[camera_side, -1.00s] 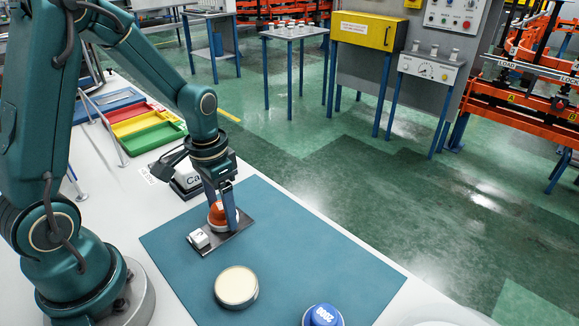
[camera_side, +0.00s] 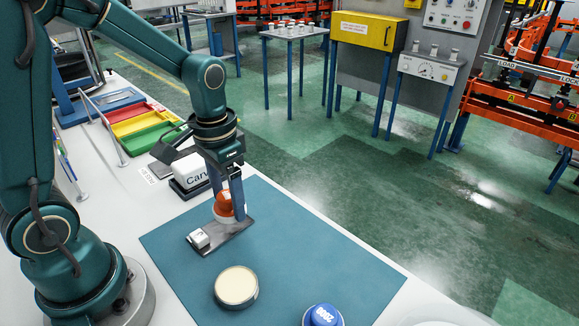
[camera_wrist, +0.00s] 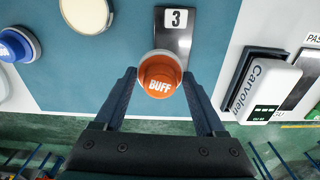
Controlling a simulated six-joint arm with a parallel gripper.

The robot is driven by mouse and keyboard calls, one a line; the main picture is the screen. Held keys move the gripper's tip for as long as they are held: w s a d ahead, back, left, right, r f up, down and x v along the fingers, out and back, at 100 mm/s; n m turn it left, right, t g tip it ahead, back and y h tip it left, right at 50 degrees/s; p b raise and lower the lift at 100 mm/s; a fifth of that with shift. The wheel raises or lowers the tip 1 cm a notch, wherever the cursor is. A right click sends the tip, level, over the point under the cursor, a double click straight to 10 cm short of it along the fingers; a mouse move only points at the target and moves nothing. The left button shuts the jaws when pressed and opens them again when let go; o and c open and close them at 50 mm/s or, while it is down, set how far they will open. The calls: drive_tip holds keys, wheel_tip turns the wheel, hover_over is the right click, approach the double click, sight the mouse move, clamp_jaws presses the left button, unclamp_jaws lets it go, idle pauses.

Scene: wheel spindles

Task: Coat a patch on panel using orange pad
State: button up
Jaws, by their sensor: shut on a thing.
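The orange pad (camera_side: 224,203), marked "BUFF" on top, is between my gripper's (camera_side: 227,207) blue fingers, which are shut on it. In the wrist view the pad (camera_wrist: 160,76) sits between the two fingertips (camera_wrist: 160,82), with a pale rim at its far side. The panel (camera_side: 226,239) is a flat grey metal plate with a white block marked "3" at its near end. The pad is over the panel's far end, seemingly a little above it; contact cannot be made out. The panel (camera_wrist: 173,42) is partly hidden by the pad in the wrist view.
A round tin (camera_side: 237,286) with a cream-coloured face and a blue round pad (camera_side: 323,316) are in front. A white "Carvoler" device (camera_side: 190,171) stands behind the panel. Coloured trays (camera_side: 140,128) lie at the back left. The teal mat (camera_side: 310,250) is clear to the right.

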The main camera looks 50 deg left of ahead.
sight(228, 194)
drive_tip(key=shift+r, duration=1.65)
drive_tip(key=shift+w, duration=0.1)
drive_tip(key=shift+f, duration=0.1)
